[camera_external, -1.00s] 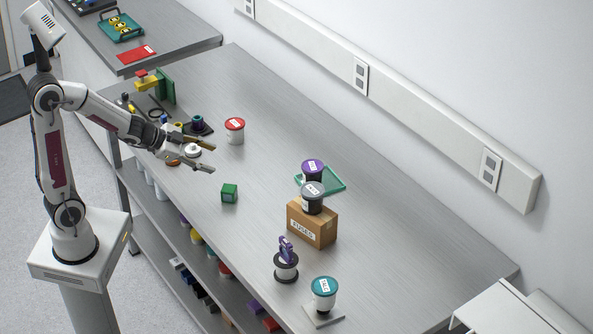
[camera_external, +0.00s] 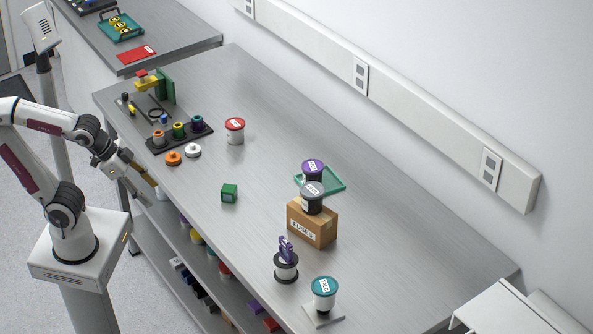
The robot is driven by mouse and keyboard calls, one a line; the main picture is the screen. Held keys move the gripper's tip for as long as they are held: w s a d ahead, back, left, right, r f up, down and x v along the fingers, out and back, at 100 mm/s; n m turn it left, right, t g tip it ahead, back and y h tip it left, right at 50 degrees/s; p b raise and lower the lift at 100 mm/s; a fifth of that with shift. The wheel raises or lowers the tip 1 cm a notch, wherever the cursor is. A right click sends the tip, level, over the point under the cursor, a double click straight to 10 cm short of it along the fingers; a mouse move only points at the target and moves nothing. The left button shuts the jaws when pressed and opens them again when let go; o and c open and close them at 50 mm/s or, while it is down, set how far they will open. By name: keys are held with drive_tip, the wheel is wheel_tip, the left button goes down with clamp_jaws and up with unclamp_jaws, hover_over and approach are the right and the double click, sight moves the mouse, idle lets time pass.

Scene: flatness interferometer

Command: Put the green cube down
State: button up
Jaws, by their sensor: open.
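The green cube (camera_external: 229,193) rests on the bare metal bench, left of the cardboard box, with nothing touching it. My gripper (camera_external: 150,192) is open and empty. It hangs off the bench's front edge, to the left of the cube and well apart from it, with its fingers pointing down and to the right.
A red-lidded tub (camera_external: 235,131), an orange disc (camera_external: 173,158) and a white disc (camera_external: 193,150) stand behind the cube. A black holder (camera_external: 160,146) bears small coloured pieces. A cardboard box (camera_external: 312,224) carries a grey-lidded tub (camera_external: 312,197). Bench around the cube is clear.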

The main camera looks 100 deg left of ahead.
drive_tip(key=s+d+g+h, duration=0.1)
drive_tip(key=s+d+h, duration=0.1)
drive_tip(key=s+d, duration=0.3)
drive_tip(key=shift+d+f+m, duration=0.15)
drive_tip(key=shift+d+m, duration=0.25)
drive_tip(key=shift+d, duration=0.1)
idle(0.8)
